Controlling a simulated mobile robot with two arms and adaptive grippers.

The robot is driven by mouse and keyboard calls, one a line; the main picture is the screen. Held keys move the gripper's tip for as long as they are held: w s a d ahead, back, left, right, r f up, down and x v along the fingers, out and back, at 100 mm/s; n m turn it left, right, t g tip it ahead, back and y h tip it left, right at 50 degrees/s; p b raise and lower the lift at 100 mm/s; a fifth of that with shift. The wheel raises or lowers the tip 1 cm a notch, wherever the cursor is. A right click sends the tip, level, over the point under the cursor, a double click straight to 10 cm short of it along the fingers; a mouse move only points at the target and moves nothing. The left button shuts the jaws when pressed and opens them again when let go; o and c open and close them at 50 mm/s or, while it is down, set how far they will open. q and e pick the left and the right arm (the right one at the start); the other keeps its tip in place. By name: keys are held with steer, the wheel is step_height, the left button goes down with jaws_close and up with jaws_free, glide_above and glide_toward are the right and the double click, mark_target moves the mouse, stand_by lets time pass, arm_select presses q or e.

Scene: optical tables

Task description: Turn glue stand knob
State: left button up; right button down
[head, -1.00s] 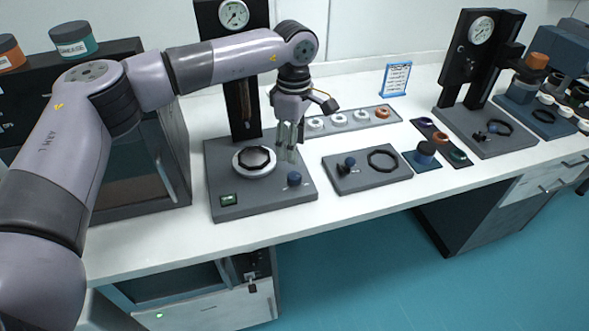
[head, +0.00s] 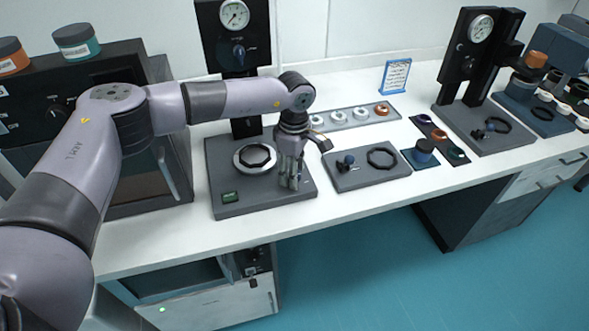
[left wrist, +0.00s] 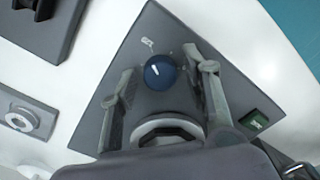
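The near stand's dark grey base (head: 225,200) carries a white ring with a black octagonal opening (head: 254,158) and a small green-lit switch (head: 229,197). In the left wrist view, a round dark blue knob (left wrist: 159,72) with a white pointer mark sits on this base (left wrist: 150,35). My left gripper (head: 291,184) points down over the base's right front corner and hides this knob in the head view. In the left wrist view, its fingers (left wrist: 166,70) are spread, one on each side of the knob, with gaps visible. My right gripper is not in view.
The stand's black column holds a gauge (head: 234,15) and another blue knob (head: 239,54). A dark cabinet stands left.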

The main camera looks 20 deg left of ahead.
arm_select(q)
jaws_close()
stand_by(0.3)
steer(key=shift+f+n+b, duration=0.1)
steer(key=shift+n+b, duration=0.55)
steer(key=shift+n, duration=0.35)
steer(key=n+b, duration=0.1)
steer(key=n, duration=0.1)
steer(key=shift+n, duration=0.4)
steer(key=n+b, duration=0.2)
steer(key=n, duration=0.4)
steer(key=shift+b, duration=0.3)
steer(key=n+b, duration=0.1)
steer(key=n, duration=0.5)
steer(key=shift+n, duration=0.3)
steer(key=n+b, duration=0.1)
steer(key=n, duration=0.5)
steer(key=shift+r, duration=0.2)
steer(key=shift+n, duration=0.4)
